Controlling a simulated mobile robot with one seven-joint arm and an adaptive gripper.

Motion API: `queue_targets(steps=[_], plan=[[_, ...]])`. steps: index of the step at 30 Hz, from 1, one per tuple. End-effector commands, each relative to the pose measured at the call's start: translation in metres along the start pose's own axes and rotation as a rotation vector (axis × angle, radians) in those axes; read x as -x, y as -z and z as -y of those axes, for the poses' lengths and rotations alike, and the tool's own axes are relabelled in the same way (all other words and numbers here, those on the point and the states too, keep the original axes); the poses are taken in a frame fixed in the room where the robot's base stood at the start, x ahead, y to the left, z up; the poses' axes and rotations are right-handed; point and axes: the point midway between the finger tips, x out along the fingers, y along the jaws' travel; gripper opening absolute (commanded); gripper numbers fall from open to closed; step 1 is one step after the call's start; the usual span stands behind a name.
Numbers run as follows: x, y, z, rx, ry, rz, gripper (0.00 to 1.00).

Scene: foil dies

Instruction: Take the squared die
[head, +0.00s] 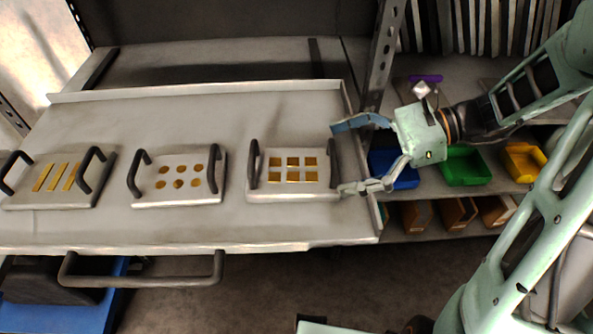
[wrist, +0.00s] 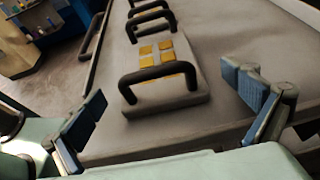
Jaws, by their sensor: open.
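The squared die (head: 292,193) is a grey plate with several gold squares and a dark handle at each side. It lies flat at the right end of the pull-out tray (head: 235,120). My gripper (head: 342,158) is open and empty, just right of the die, with its fingers spread either side of the right handle (head: 335,160). In the wrist view the die (wrist: 185,102) is ahead of the fingers, its near handle (wrist: 158,72) standing between and beyond the open fingertips (wrist: 168,92). No contact shows.
A die with round gold marks (head: 180,197) lies left of it, and a die with gold strips (head: 40,197) farther left. A dark tray handle (head: 140,282) runs along the front. Right of the tray are a metal upright (head: 384,45) and shelves with blue, green (head: 465,170) and yellow bins.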

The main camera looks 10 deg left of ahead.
Motion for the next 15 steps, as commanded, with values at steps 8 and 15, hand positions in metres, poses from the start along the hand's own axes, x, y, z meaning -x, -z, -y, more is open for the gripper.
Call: queue_targets(steps=[8, 15], plan=[[-0.025, 0.001, -0.001, 0.000, 0.000, -0.001, 1.00], [-0.054, 0.004, -0.005, -0.001, -0.002, -0.001, 1.00]])
